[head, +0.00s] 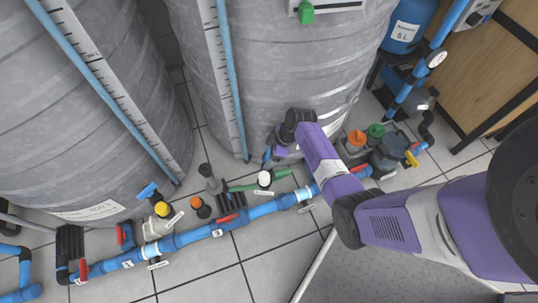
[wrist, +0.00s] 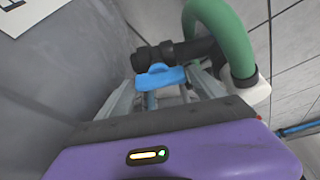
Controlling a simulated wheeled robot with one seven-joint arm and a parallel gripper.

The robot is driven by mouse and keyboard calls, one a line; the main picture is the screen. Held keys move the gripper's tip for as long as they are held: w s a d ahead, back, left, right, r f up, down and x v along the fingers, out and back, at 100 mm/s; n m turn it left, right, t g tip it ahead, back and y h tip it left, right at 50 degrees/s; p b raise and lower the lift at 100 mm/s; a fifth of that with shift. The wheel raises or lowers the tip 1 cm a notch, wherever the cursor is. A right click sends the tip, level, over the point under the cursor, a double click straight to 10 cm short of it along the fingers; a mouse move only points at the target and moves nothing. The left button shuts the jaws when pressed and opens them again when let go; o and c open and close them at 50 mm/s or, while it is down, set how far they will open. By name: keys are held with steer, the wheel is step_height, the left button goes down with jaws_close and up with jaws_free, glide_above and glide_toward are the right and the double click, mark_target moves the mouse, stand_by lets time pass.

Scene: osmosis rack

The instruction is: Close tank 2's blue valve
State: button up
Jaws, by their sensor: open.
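A blue valve handle (wrist: 160,77) shows in the wrist view on a black fitting low beside a grey tank wall. It lies roughly level in the picture, in line with the black pipe behind it. My gripper (wrist: 162,88) is open, with one finger on each side of the handle; I cannot tell whether they touch it. In the head view my gripper (head: 278,152) is at the foot of the middle grey tank (head: 275,60), and a bit of the blue handle (head: 267,157) shows beside it. Another blue valve handle (head: 147,191) is by the left tank (head: 80,120). No tank number is readable.
A green hose (wrist: 222,35) curves down just right of the valve. A blue pipe (head: 262,209) with red valve handles runs along the floor in front of the tanks. Capped bottles and pumps (head: 385,150) stand right of my gripper.

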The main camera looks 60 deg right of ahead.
steer(key=shift+c, duration=0.2)
steer(key=c, duration=1)
steer(key=shift+c, duration=0.2)
steer(key=shift+r+m+p, duration=0.1)
steer(key=shift+m+p, duration=0.2)
steer(key=shift+p, duration=0.05)
steer(key=m+p, duration=0.1)
steer(key=m+h+p, duration=0.1)
steer(key=m+p, duration=0.1)
steer(key=shift+s+a+r+h, duration=0.1)
steer(key=shift+a+h, duration=0.1)
steer(key=shift+h, duration=0.1)
steer(key=m+h+p, duration=0.1)
steer(key=m, duration=0.2)
steer(key=m+h+p, duration=0.1)
steer(key=m+p, duration=0.1)
steer(key=shift+a+m, duration=0.15)
steer(key=shift+m, duration=0.25)
steer(key=m, duration=0.1)
steer(key=m+h, duration=0.1)
steer(key=m, duration=0.2)
steer(key=shift+f+m+g+p, duration=0.25)
steer(key=shift+m+g+p, duration=0.05)
steer(key=shift+a+m+g+h+b, duration=0.1)
steer(key=shift+m+g+h+b, duration=0.45)
steer(key=shift+m, duration=1.35)
